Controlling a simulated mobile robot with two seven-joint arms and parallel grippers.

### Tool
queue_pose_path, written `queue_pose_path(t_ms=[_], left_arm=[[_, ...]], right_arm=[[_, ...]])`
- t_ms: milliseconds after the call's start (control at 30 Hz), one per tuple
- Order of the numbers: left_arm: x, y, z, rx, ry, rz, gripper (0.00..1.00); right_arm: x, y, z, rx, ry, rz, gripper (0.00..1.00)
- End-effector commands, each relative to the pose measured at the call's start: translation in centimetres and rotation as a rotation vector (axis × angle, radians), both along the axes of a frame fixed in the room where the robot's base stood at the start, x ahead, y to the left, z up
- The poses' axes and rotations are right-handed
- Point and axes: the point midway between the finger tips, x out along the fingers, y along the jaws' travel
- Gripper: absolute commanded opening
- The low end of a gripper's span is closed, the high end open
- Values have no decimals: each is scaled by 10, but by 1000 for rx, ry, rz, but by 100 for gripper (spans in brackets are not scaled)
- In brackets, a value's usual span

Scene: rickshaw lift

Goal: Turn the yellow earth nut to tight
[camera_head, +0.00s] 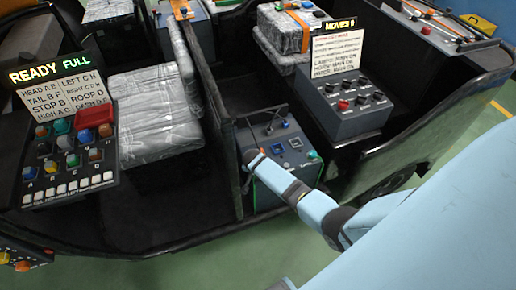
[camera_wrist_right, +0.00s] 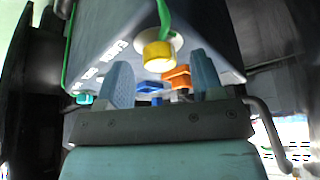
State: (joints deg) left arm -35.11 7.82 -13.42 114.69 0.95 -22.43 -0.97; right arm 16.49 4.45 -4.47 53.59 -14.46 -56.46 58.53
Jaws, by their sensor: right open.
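The yellow earth nut (camera_wrist_right: 157,56) sits on a round base on the face of a grey box, with a green wire running up from it. My right gripper (camera_wrist_right: 163,80) is open, its two blue fingers apart on the left and right below the nut in the right wrist view. The nut lies just ahead of the gap between the fingertips; I cannot tell if either finger touches it. In the head view, my right gripper (camera_head: 250,158) is at the left front side of the grey box (camera_head: 283,165), and the nut is hidden there. My left gripper is not in view.
An orange block (camera_wrist_right: 178,77) and a blue part (camera_wrist_right: 151,88) lie close by the nut. A black panel (camera_head: 228,160) stands left of the box. A control box with black knobs (camera_head: 347,108) is to the right. A button panel (camera_head: 66,150) stands at far left.

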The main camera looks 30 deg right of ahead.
Motion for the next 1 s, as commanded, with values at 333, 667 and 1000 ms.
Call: queue_pose_path(t_ms=[333, 667, 1000], left_arm=[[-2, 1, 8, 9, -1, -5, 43], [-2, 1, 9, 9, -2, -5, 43], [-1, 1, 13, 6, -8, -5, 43]], right_arm=[[-14, 16, 52, 1, -2, 0, 61], [-17, 19, 61, 1, -1, -1, 61], [-17, 19, 61, 0, -2, 2, 61]])
